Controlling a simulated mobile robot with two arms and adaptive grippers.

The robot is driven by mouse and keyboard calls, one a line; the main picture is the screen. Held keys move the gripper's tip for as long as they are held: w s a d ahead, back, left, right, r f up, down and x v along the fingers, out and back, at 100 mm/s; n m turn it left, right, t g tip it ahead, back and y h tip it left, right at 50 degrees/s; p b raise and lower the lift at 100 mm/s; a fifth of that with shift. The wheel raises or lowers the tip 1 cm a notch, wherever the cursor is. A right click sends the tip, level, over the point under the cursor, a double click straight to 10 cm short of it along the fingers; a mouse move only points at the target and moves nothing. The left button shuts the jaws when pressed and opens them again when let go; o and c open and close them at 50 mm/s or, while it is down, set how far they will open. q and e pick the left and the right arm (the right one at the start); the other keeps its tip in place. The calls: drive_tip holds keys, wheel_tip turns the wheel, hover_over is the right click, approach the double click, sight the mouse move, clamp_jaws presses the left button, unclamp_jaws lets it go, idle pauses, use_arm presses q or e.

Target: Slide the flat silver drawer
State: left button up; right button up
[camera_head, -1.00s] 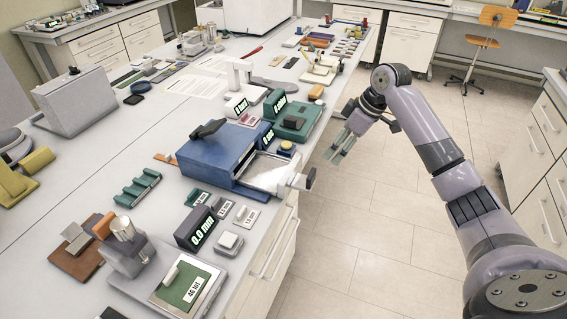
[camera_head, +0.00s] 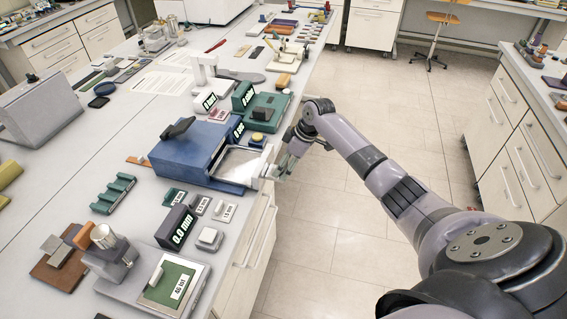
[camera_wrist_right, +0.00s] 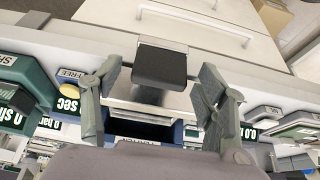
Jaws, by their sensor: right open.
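The flat silver drawer (camera_head: 240,163) sticks out of the right side of a blue box (camera_head: 182,153) on the bench. In the right wrist view the drawer's pale plate (camera_wrist_right: 150,107) shows with a dark handle block (camera_wrist_right: 160,65) at its front end. My right gripper (camera_head: 282,169) is at the drawer's outer end. In the wrist view its two fingers (camera_wrist_right: 160,82) are apart, one on each side of the handle, with gaps visible. Contact is not seen. My left gripper is not in view.
A green device (camera_head: 265,111) stands behind the blue box. A dark 0.0 mm display (camera_head: 178,228) and small labelled plates are in front of it. Bench drawers (camera_head: 253,235) lie below the bench edge. The floor (camera_head: 330,230) to the right is clear.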

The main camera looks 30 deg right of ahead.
drive_tip(key=shift+x, duration=0.8)
drive_tip(key=shift+c, duration=0.3)
clamp_jaws()
